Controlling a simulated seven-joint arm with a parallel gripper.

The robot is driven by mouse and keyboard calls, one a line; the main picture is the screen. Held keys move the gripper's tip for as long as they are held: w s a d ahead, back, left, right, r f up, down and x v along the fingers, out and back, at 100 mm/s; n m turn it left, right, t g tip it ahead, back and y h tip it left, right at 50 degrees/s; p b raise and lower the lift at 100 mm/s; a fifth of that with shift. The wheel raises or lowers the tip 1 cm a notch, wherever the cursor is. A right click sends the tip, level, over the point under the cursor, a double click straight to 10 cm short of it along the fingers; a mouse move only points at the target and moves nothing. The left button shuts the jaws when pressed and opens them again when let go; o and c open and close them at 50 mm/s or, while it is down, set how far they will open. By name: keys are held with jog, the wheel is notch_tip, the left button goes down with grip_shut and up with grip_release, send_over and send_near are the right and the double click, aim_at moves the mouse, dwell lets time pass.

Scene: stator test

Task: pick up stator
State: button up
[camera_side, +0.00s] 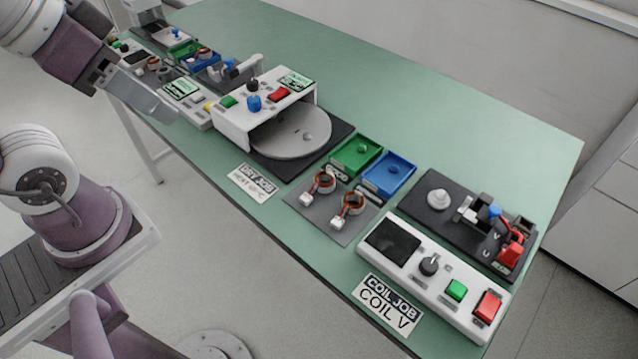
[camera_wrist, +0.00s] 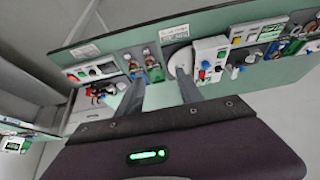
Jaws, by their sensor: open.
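Two stators, copper-coloured rings with white connectors, lie side by side on a grey mat (camera_side: 332,212) in the side view: one stator at the back left (camera_side: 325,182), the other stator at the front right (camera_side: 353,204). In the wrist view they are small, beyond the fingers. My gripper (camera_side: 152,98) is at the upper left of the side view, above and well away from the mat. In the wrist view its two fingers (camera_wrist: 161,92) are apart with nothing held between them.
Green (camera_side: 357,154) and blue (camera_side: 389,175) trays stand behind the mat. A white housing (camera_side: 236,124) with a round grey plate (camera_side: 290,135) is to the left. A coil panel (camera_side: 395,262) and black fixture (camera_side: 430,210) are at right. The table's back (camera_side: 420,100) is clear.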

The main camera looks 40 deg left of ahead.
jog(key=o, duration=0.4)
jog(key=m+g, duration=0.5)
jog(key=m, duration=0.4)
send_over(326, 178)
jog(key=s, duration=0.3)
notch_tip(326, 178, down, 19)
jog(key=shift+m+g, duration=0.3)
jog(key=shift+m, duration=0.6)
jog(key=f, duration=0.4)
jog(key=w+f, duration=0.1)
jog(key=f, duration=0.3)
jog(key=d+f, duration=0.1)
jog(key=f, duration=0.4)
jog(key=shift+w+f, duration=0.1)
jog(key=shift+w, duration=0.25)
